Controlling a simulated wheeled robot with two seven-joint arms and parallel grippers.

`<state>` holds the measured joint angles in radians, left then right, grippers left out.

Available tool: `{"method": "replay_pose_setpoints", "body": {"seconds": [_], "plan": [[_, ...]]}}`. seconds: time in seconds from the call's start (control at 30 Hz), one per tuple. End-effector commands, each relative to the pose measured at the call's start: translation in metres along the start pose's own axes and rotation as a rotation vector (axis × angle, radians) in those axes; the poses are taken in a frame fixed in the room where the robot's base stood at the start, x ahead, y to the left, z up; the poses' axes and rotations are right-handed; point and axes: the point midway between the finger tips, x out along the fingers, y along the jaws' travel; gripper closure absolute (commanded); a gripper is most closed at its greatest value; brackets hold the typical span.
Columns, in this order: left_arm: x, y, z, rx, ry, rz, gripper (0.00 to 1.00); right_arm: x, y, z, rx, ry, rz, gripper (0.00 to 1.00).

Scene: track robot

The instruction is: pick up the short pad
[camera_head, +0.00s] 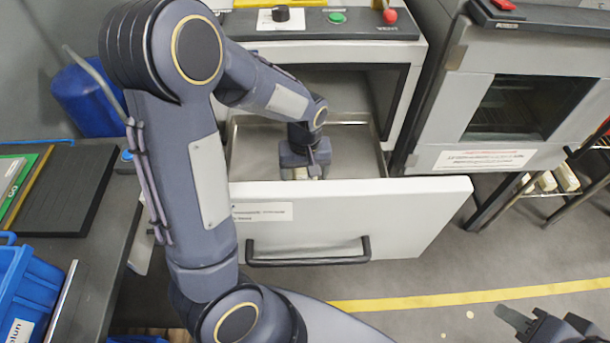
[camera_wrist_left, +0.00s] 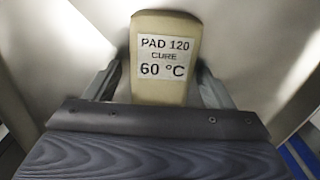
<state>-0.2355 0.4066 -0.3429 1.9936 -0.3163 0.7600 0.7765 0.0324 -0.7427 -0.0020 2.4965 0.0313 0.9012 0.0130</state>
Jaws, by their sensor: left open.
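A tan pad (camera_wrist_left: 165,92) with a label reading "PAD 120 CURE 60 °C" stands in the left wrist view. My left gripper (camera_wrist_left: 158,78) is open, with one finger on each side of the pad. In the head view my left gripper (camera_head: 303,172) reaches down into the open drawer (camera_head: 350,215), close behind its white front, and mostly hides the pad. I cannot tell from the label whether this is the short pad. My right gripper (camera_head: 545,322) is at the lower right, partly cut off and away from the drawer.
The drawer's walls and front panel surround my left gripper. A second oven (camera_head: 520,105) stands at the right. A rack (camera_head: 590,175) with pale blocks is at the far right. A workbench (camera_head: 105,240) with a blue bin (camera_head: 25,295) is at the left.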

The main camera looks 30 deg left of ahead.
Motion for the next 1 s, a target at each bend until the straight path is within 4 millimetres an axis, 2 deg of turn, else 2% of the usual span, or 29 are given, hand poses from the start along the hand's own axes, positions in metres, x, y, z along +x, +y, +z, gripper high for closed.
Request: {"method": "replay_pose_setpoints", "body": {"seconds": [0.17,0.53,0.8,0.87,1.0], "plan": [[0.000,0.000,0.000,0.000,0.000,0.001,0.24,0.000,0.000,0.000,0.000,0.000,0.000,0.66],[0.000,0.000,0.000,0.000,0.000,0.001,0.71,0.000,0.000,0.000,0.000,0.000,0.000,0.66],[-0.004,0.000,0.000,-0.001,0.001,0.002,0.72,-0.001,0.000,0.000,0.000,0.000,0.000,0.66],[-0.010,0.001,-0.001,-0.001,0.003,0.004,0.72,-0.001,-0.001,-0.001,0.000,0.000,0.000,0.66],[-0.035,0.001,-0.001,0.000,0.005,0.006,0.72,-0.004,-0.002,-0.002,0.000,0.000,0.000,0.66]]}}
